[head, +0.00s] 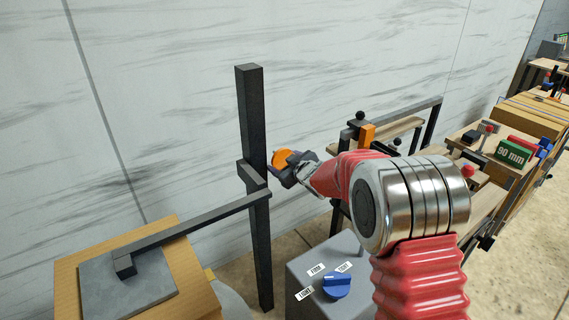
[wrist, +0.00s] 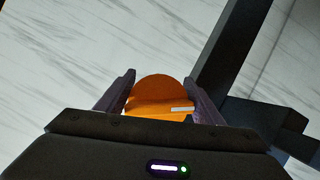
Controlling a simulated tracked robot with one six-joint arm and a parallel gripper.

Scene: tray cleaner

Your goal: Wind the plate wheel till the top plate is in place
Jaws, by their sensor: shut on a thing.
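The orange plate wheel (head: 284,158) is at the side of the dark upright post (head: 252,120) in the head view. It also shows in the wrist view (wrist: 158,95), with a small white mark on its face. My gripper (head: 288,172) is shut on the wheel; in the wrist view its fingers (wrist: 160,98) stand on both sides of it. A dark arm (head: 195,222) runs from the post to the grey top plate (head: 125,285), which lies over a wooden block (head: 75,265) at the lower left. The gap under the plate cannot be made out.
A grey box (head: 310,265) with a blue knob (head: 337,285) and several labels stands below my arm. Wooden benches with a green "90 mm" block (head: 513,152) and other parts fill the right. A marble-patterned wall (head: 160,100) is close behind the post.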

